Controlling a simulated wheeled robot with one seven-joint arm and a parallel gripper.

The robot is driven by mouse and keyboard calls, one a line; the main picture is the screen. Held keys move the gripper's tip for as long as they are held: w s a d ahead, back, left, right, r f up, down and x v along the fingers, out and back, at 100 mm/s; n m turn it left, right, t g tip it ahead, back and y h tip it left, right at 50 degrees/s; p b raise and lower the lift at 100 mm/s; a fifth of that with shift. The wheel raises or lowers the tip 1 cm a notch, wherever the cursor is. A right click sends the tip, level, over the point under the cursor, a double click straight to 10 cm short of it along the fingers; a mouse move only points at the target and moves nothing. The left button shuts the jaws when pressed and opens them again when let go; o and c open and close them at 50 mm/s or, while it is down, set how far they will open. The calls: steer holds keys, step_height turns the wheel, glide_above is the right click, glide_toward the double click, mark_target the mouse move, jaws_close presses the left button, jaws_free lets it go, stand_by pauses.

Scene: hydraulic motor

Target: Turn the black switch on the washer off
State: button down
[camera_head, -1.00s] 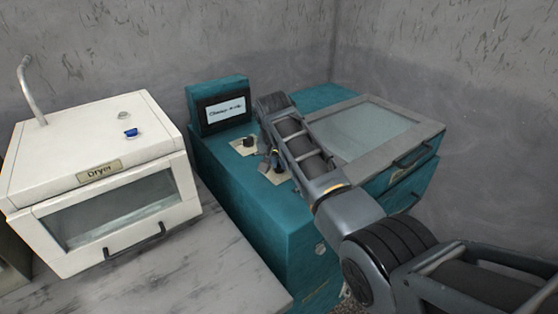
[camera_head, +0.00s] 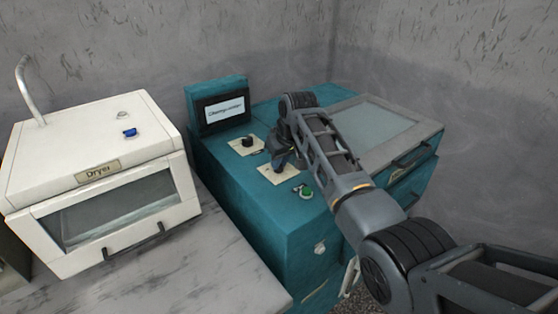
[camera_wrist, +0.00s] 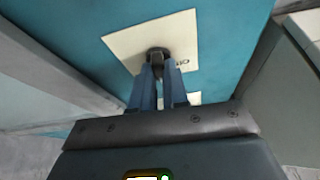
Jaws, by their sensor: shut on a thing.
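The teal washer (camera_head: 230,185) stands in the middle of the head view, with two cream plates on top. My gripper (camera_head: 281,162) is at the front plate (camera_head: 272,177). In the wrist view, my blue-grey fingers (camera_wrist: 160,73) are shut around a black switch (camera_wrist: 157,53) on a cream plate (camera_wrist: 122,43). In the head view my gripper mostly hides that switch. Another black knob (camera_head: 247,142) sits free on the rear plate. The washer's screen (camera_head: 225,110) is lit with text too small to read surely.
A white dryer (camera_head: 100,130) with a blue knob (camera_head: 130,133) stands at the left on a marble counter (camera_head: 190,260). A green button (camera_head: 306,192) is near the front plate. The washer's glass lid (camera_head: 375,133) lies right of my gripper. Grey walls close the back.

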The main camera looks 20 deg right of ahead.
steer(key=n+y+b, duration=0.1)
steer(key=n, duration=0.1)
steer(key=n+y+b, duration=0.1)
steer(key=n, duration=0.2)
steer(key=shift+w+d+f+n+g, duration=0.1)
steer(key=shift+w+d+n+g, duration=0.1)
steer(key=shift+n+g, duration=0.15)
steer(key=n+g+b, duration=0.1)
steer(key=n+b, duration=0.1)
steer(key=n, duration=0.1)
steer(key=shift+y, duration=0.4)
steer(key=shift+n+g+b, duration=0.35)
steer(key=shift+n+b, duration=0.3)
steer(key=shift+b, duration=0.15)
steer(key=c, duration=1.1)
jaws_free()
steer(key=shift+c, duration=0.2)
steer(key=b+v, duration=0.1)
steer(key=v, duration=0.7)
